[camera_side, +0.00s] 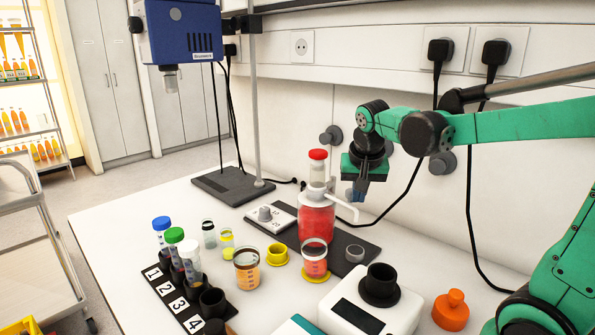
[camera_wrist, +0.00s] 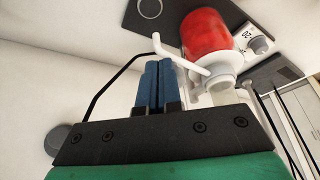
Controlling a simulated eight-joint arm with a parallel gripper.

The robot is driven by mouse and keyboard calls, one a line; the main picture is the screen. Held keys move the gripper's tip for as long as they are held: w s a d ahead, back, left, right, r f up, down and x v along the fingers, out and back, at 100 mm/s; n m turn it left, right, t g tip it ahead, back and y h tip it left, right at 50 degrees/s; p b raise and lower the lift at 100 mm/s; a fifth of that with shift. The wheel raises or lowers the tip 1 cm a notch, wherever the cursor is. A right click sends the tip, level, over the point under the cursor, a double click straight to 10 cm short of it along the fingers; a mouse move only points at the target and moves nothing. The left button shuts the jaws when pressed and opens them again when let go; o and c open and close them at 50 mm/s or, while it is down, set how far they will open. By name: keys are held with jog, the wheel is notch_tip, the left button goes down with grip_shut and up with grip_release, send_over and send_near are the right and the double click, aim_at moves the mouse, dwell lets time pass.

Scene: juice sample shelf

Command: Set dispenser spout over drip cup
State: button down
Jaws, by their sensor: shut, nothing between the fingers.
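The dispenser is a bottle of red liquid (camera_side: 317,222) with a white top, standing upright on a dark mat. Its thin white spout (camera_side: 343,207) points right and bends down at the tip. My gripper (camera_side: 357,196) is shut and empty, close behind or beside the spout. In the wrist view its blue fingers (camera_wrist: 156,66) are together beside the spout (camera_wrist: 178,58); contact cannot be told.
The wall is close behind my gripper.

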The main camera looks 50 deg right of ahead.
jog(key=shift+d, duration=0.3)
jog(key=shift+w+a, duration=0.1)
dwell(0.4)
jog(key=s+a+r, duration=0.5)
jog(key=a+r, duration=0.1)
jog(key=r, duration=0.3)
jog(key=w+a+f+n+t+y, duration=0.1)
jog(key=a+f+n+t+y, duration=0.2)
jog(key=a+f+n, duration=0.6)
jog(key=shift+w+f+n+t, duration=0.15)
jog(key=shift+f+n+t, duration=0.55)
jog(key=shift+f, duration=0.25)
dwell(0.6)
